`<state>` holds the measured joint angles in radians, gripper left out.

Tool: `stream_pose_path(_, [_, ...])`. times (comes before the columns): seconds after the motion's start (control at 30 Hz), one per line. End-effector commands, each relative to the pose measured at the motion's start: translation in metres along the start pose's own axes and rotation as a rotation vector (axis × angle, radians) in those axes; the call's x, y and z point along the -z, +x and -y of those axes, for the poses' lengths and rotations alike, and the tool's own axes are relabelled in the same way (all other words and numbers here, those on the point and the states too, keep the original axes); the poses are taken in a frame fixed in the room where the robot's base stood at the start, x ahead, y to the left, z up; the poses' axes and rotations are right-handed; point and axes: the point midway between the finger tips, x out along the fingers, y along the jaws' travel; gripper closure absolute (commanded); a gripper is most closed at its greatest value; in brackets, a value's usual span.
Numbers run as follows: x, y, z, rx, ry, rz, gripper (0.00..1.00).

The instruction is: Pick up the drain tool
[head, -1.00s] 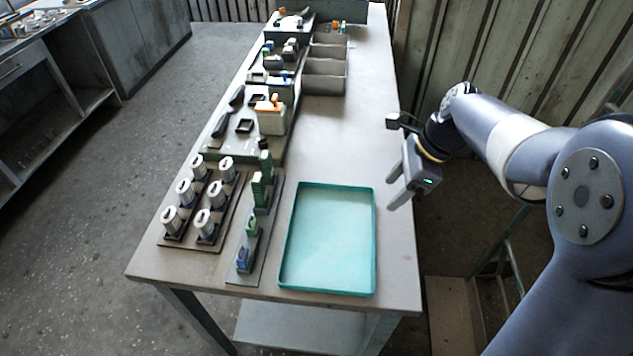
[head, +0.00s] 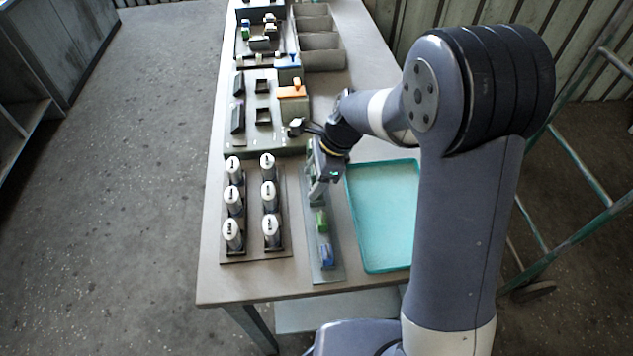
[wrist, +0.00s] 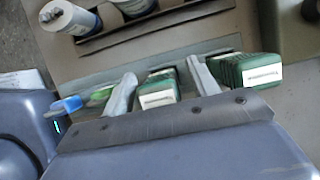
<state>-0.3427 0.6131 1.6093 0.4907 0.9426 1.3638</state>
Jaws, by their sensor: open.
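A narrow grey holder (head: 329,274) left of the teal tray carries a blue-based item (head: 327,256), a green item (head: 321,221) and more partly hidden under my gripper (head: 318,192). I cannot tell which of these is the drain tool; the labels are too small to read. In the wrist view my open fingers (wrist: 162,84) stand either side of a green block with a white label (wrist: 158,92), and I see no firm contact. A larger labelled green stack (wrist: 247,70) is just right of the right finger. The blue item (wrist: 66,104) is at left.
The teal tray (head: 383,262) is empty, right of the holder. A rack (head: 250,256) of several white-topped cylinders stands close on the left. Behind are a panel with an orange-topped part (head: 293,91) and open grey bins (head: 320,42).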

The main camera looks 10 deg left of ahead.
Motion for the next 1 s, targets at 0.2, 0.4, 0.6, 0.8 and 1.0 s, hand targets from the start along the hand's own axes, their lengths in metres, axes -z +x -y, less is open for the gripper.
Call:
stream_pose_path(0.2, [-0.0001,0.0013,0.0000,0.000,-0.001,0.000,0.44])
stream_pose_path(0.4, [-0.0001,0.0011,-0.0001,0.000,-0.001,0.000,0.60])
stream_pose_path(0.6, [-0.0001,0.0010,-0.0001,0.000,-0.001,0.000,0.76])
stream_pose_path(0.8, [-0.0002,0.0008,0.0000,0.000,-0.001,0.000,0.84])
stream_pose_path(1.0, [-0.0027,-0.0049,0.0005,0.002,-0.002,0.001,0.84])
